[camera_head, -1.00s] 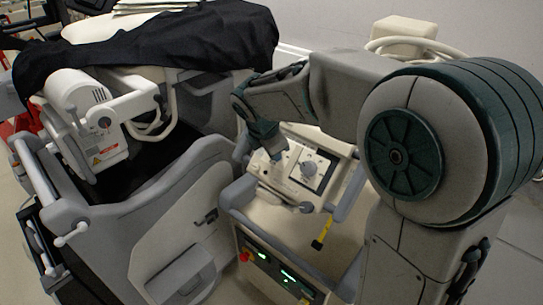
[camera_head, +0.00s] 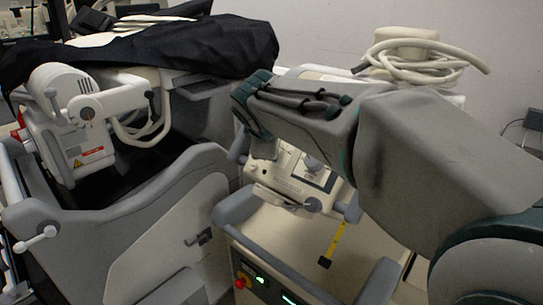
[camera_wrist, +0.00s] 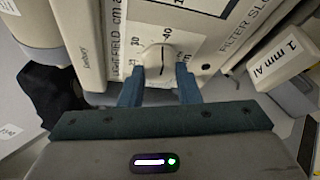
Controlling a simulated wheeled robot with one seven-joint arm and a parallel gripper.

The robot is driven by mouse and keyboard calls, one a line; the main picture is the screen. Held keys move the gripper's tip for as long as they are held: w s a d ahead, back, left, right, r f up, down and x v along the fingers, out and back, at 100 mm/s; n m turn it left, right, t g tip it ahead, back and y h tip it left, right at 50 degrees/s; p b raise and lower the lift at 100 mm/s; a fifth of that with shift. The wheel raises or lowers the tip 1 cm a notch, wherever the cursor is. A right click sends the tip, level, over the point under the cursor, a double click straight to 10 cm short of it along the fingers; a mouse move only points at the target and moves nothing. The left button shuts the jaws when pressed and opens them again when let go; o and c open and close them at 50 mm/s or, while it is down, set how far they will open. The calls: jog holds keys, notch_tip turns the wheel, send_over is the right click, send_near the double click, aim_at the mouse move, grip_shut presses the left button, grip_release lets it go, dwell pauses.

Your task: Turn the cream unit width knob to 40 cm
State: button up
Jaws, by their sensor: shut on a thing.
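The cream unit (camera_head: 292,180) stands right of the middle in the head view, partly covered by my arm. In the wrist view, its panel (camera_wrist: 95,45) has a pale round knob (camera_wrist: 158,56) with a dark pointer line. The line runs roughly up and down in the picture. The head view hides the fingertips.
A white block marked 1 mm Al (camera_wrist: 283,58) sits right of the panel. A yellow tape (camera_head: 333,240) hangs below the unit. The grey cart (camera_head: 190,215) and a black cover (camera_head: 160,48) are at left. A coiled cable (camera_head: 425,62) lies behind my arm.

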jog(key=shift+m+b, duration=0.4)
jog(key=shift+b, duration=0.15)
jog(key=o, duration=1)
jog(key=p+v, duration=0.1)
jog(key=v, duration=1.3)
jog(key=shift+s+f, duration=0.1)
jog(key=shift+f, duration=0.1)
jog(key=shift+s, duration=0.1)
